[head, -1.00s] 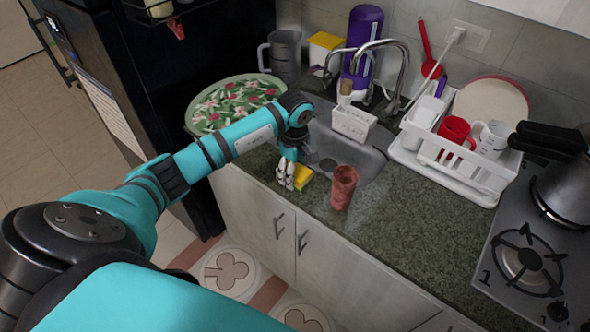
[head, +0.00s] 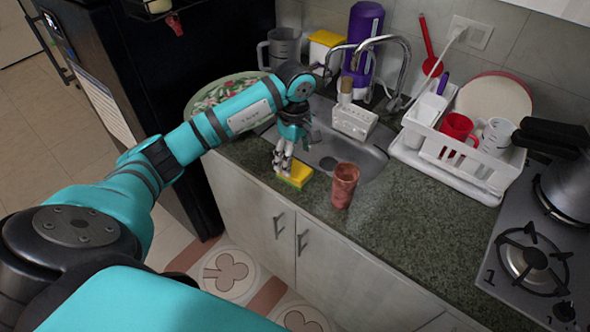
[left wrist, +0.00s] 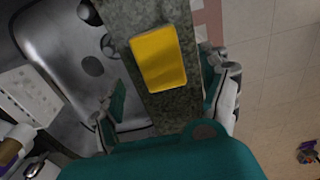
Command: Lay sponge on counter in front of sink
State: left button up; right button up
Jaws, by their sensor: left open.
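A yellow sponge with a green underside (head: 295,176) lies on the dark green counter (head: 395,212), on the strip in front of the metal sink (head: 362,160). It also shows in the left wrist view (left wrist: 158,58), flat on the counter strip beside the sink basin (left wrist: 65,45). My left gripper (head: 283,172) is just above and beside the sponge, at its left end in the head view. In the left wrist view its fingers (left wrist: 165,95) are spread wide, with the sponge beyond and between them, and nothing is held. My right gripper is not in view.
A reddish cup (head: 344,186) stands on the counter just right of the sponge. A white dish rack (head: 465,160) and the stove (head: 535,250) are further right. A patterned oval tray (head: 210,97) lies behind my left arm. The faucet (head: 385,45) rises behind the sink.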

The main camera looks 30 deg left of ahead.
aim_at(295, 169)
pick_arm(q)
notch_tip(295, 169, up, 6)
jog(key=b, duration=0.1)
jog(key=shift+r, duration=0.25)
dwell(0.4)
